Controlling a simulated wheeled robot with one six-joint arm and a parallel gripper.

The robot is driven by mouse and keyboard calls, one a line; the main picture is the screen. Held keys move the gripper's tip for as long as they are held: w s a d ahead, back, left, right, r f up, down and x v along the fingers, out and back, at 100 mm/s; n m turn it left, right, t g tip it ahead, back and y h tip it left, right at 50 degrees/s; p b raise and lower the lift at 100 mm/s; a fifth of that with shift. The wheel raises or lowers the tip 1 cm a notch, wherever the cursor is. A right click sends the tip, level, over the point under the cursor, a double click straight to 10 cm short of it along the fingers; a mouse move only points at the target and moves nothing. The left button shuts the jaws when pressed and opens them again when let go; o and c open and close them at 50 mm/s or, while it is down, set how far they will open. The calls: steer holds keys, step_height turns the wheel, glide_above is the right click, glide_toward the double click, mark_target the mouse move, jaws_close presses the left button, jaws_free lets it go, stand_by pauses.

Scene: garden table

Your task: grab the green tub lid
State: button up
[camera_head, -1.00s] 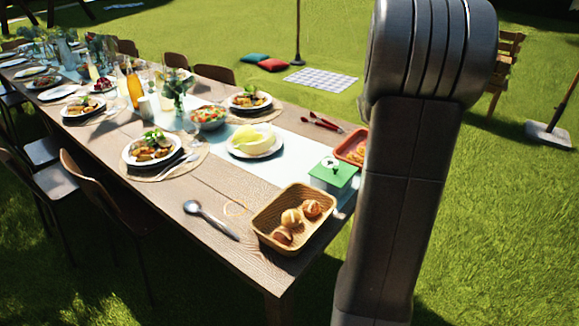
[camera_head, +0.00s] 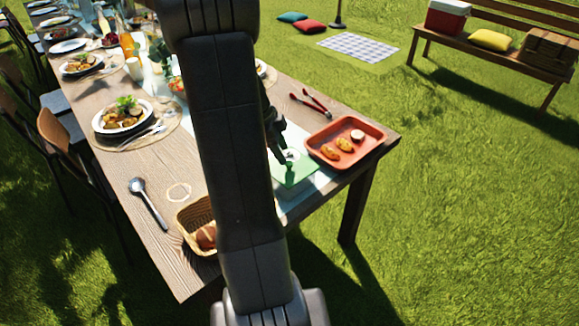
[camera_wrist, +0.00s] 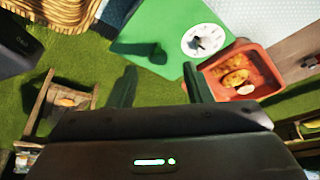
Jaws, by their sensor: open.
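The green tub lid (camera_head: 299,174) sits on a pale tub near the table's right end. My arm hides part of it in the head view.
A red tray (camera_head: 361,137) with food stands right of the lid, and red tongs (camera_head: 310,101) lie behind it. A bread basket (camera_head: 190,219), partly behind my arm, is at left. A spoon (camera_head: 147,203) lies farther left. Grass is open beyond the table's right end.

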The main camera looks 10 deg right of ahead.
mark_target(289, 162)
steer(key=x, duration=0.4)
steer(key=shift+s+d, duration=0.1)
steer(key=shift+s, duration=0.05)
jaws_close()
